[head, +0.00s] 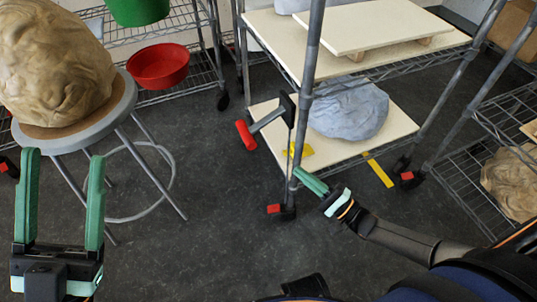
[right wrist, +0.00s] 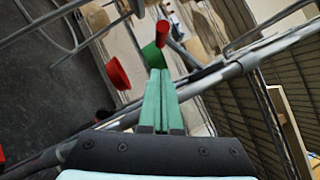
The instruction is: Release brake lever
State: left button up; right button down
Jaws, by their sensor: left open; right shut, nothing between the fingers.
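A lever with a red cylindrical handle (head: 245,134) and a grey arm sticks out to the left from a dark block on a post of the wheeled shelf rack. A red cylinder, seemingly the same handle, shows beyond my fingertips in the right wrist view (right wrist: 163,32). Red tabs also show at the rack's casters, one at the front caster (head: 274,209). My right gripper (head: 298,171) is shut and empty, in front of the rack's near post and apart from the red handle. Its closed fingers fill the middle of the right wrist view (right wrist: 158,72). My left gripper (head: 62,155) is open and empty.
A stool (head: 130,92) with a large tan lump (head: 55,60) stands at the left. A red bowl (head: 158,66) and green bucket (head: 138,10) sit on a wire rack behind. A grey-blue lump (head: 348,110) lies on the wheeled rack's lower board. The floor between stool and rack is clear.

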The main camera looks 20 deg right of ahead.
pick_arm(q)
jog(key=shift+f+b, duration=0.45)
jog(key=shift+f, duration=0.15)
pick_arm(e)
jog(key=w+a+r, duration=0.4)
jog(key=w+a, duration=0.2)
jog(key=a, duration=0.1)
jog(key=shift+w, duration=0.3)
pick_arm(q)
jog(key=shift+w+r, duration=0.1)
pick_arm(e)
jog(key=shift+s+a+r, duration=0.1)
jog(key=shift+a, duration=0.05)
